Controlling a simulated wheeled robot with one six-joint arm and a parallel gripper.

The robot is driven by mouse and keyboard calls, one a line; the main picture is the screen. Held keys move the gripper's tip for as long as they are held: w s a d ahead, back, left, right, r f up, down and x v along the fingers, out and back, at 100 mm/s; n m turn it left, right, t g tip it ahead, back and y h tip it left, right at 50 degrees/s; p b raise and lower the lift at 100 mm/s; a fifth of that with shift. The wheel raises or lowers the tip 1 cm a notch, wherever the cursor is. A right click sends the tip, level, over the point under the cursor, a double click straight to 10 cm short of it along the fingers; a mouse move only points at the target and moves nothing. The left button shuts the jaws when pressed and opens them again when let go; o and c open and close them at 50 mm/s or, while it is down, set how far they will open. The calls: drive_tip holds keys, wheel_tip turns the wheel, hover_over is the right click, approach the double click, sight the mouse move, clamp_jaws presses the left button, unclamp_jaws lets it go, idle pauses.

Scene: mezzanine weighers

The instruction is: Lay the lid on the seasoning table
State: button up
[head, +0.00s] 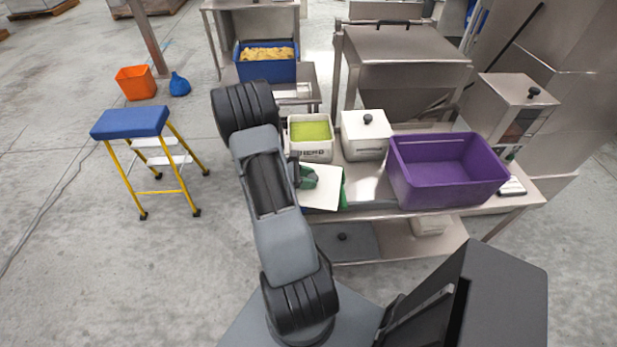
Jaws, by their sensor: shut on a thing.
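A flat white square lid (322,194) shows just right of my forearm, over the front left of the steel seasoning table (370,185). My gripper (306,178) is mostly hidden behind my arm; a dark green part shows at the lid's left side. The gripper is shut on the lid. A green strip shows along the lid's right edge; I cannot tell if it is a cloth. Whether the lid touches the table top is not clear. An open white tub (310,150) with light green contents stands just behind the lid.
A white tub with a black-knobbed lid (365,135) and a purple crate (447,170) stand on the table. A yellow step stool with blue top (130,123) stands left. Bare tabletop shows before the lidded tub.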

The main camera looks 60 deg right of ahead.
drive_tip(key=shift+f, duration=0.1)
drive_tip(key=shift+f+b, duration=0.5)
drive_tip(key=shift+f, duration=0.05)
drive_tip(key=o, duration=0.9)
drive_tip(key=shift+o, duration=0.2)
drive_tip(key=shift+r, duration=0.15)
